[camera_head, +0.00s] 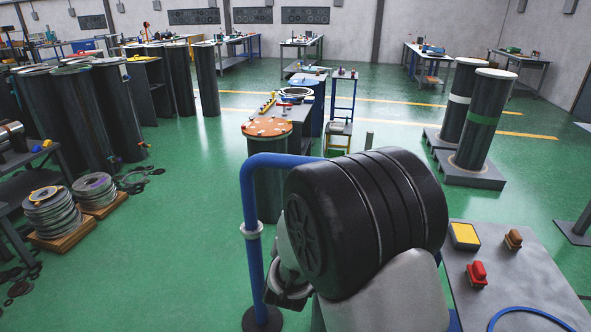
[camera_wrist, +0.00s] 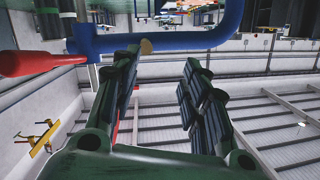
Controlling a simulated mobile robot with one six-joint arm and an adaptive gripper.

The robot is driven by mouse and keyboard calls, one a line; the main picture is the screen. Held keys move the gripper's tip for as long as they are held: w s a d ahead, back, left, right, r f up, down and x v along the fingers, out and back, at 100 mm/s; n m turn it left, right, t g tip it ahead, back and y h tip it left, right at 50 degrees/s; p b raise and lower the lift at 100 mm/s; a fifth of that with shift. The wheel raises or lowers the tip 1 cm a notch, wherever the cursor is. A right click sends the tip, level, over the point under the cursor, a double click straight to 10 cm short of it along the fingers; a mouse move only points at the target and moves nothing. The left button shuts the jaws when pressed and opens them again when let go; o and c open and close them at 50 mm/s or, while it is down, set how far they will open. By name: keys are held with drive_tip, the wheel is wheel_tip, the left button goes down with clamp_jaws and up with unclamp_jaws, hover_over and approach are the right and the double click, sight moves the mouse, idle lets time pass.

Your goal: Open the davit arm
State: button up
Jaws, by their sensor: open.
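The davit arm is a blue bent pipe (camera_head: 250,195). In the head view it rises from a dark round base, passes a grey collar and bends right, its far end hidden behind my arm. In the wrist view a blue pipe (camera_wrist: 165,43) crosses the top of the picture and bends upward at the right. My gripper (camera_wrist: 160,60) is open, its two dark green padded fingers spread with nothing between them. The pipe lies at or just past the fingertips; I cannot tell whether they touch. A red handle (camera_wrist: 35,63) is left of the fingers.
An orange-topped cylinder (camera_head: 267,128) stands behind the pipe. A grey table (camera_head: 510,275) with red and brown buttons is at the right. Stacked discs (camera_head: 52,212) and tall dark cylinders (camera_head: 90,110) are at the left. Green floor is open at left centre.

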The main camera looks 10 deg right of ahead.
drive_tip(key=w+d+h, duration=0.1)
drive_tip(key=w+d, duration=0.1)
drive_tip(key=w, duration=0.3)
drive_tip(key=w+d+f+t+b, duration=0.1)
drive_tip(key=w+d, duration=0.1)
drive_tip(key=w, duration=0.4)
drive_tip(key=w+d+h, duration=0.1)
drive_tip(key=w+d, duration=0.1)
drive_tip(key=w, duration=0.3)
drive_tip(key=shift+w+d+f+m+t+h+b, duration=0.1)
drive_tip(key=shift+w+f+m+t+h+b, duration=0.1)
drive_tip(key=shift+f+m+t+h+b, duration=0.15)
clamp_jaws()
idle(0.3)
